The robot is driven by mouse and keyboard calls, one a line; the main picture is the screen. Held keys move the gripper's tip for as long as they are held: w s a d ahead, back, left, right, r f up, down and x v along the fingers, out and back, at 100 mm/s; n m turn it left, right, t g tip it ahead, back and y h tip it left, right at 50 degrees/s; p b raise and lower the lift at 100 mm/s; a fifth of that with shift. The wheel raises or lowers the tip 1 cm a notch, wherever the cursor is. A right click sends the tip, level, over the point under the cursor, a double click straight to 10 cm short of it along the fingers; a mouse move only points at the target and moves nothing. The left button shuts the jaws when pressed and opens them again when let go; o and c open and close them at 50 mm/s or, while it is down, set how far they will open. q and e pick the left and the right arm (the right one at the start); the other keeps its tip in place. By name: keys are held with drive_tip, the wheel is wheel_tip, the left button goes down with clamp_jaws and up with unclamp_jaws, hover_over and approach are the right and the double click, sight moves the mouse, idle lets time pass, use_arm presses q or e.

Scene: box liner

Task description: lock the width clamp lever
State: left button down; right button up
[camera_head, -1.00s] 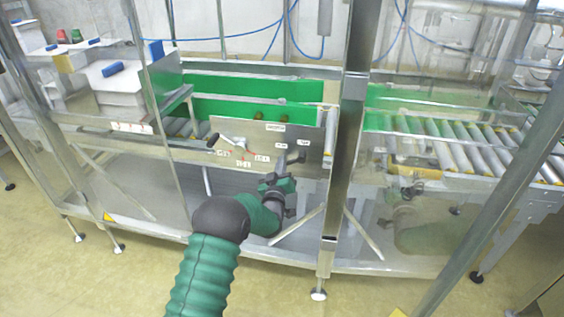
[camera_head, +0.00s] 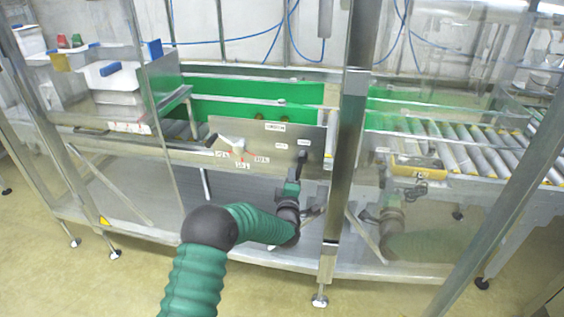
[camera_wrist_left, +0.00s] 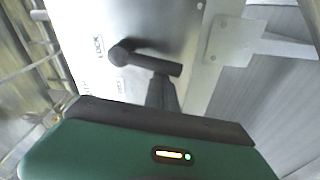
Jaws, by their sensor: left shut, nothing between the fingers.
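A metal panel (camera_head: 225,128) below the green guide carries several small white labels. In the left wrist view a dark lever (camera_wrist_left: 145,61) has its round hub at the left and its arm pointing right. A LOCK label (camera_wrist_left: 99,46) lies left of the hub. My left gripper (camera_wrist_left: 164,88) is shut and empty. Its fingertips sit just below the lever's free end in that view; I cannot tell whether they touch it. In the head view the left gripper (camera_head: 302,160) is at the panel's right end, where the lever is too small to make out.
A white pointer (camera_head: 234,143) sits over red marks on the panel's left part. A metal post (camera_head: 345,140) stands just right of my gripper. Clear panels and a roller conveyor (camera_head: 450,140) lie beyond it. The floor in front is free.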

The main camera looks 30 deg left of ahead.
use_arm(q)
drive_tip(key=shift+w+d+f+n, duration=0.15)
drive_tip(key=shift+d+f+n, duration=0.15)
drive_tip(key=shift+d+n, duration=0.35)
idle(0.4)
